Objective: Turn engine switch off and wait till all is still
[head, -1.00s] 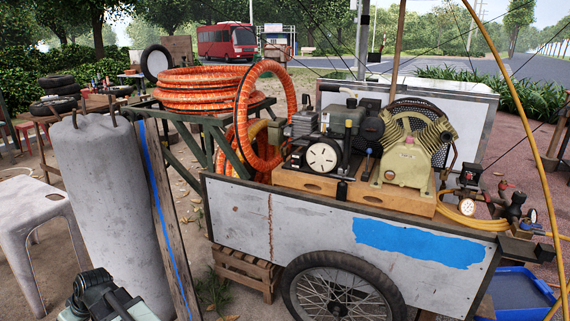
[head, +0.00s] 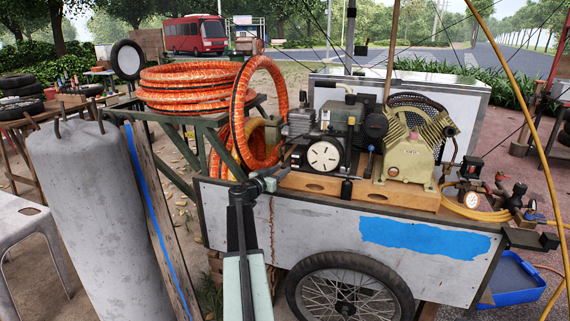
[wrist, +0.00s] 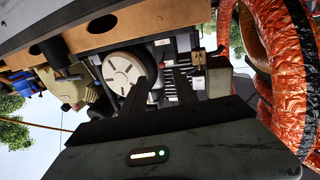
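The engine (head: 325,140) sits on the wooden base on the cart, with a round slotted starter cover facing me. It also shows, upside down, in the wrist view (wrist: 125,72). My gripper (head: 275,178) is raised at the cart's upper left edge, in front of and below the engine. In the wrist view, the two dark fingers (wrist: 160,76) stand apart with nothing held between them, pointing toward the engine. They appear short of it.
The cream compressor head (head: 408,150) stands right of the engine. Orange hose coils (head: 190,90) lie on a green stand at left, with one loop (head: 278,115) hanging close to the engine. A grey cylinder (head: 95,200) and plank stand left of my arm. Gauges and valves are at right.

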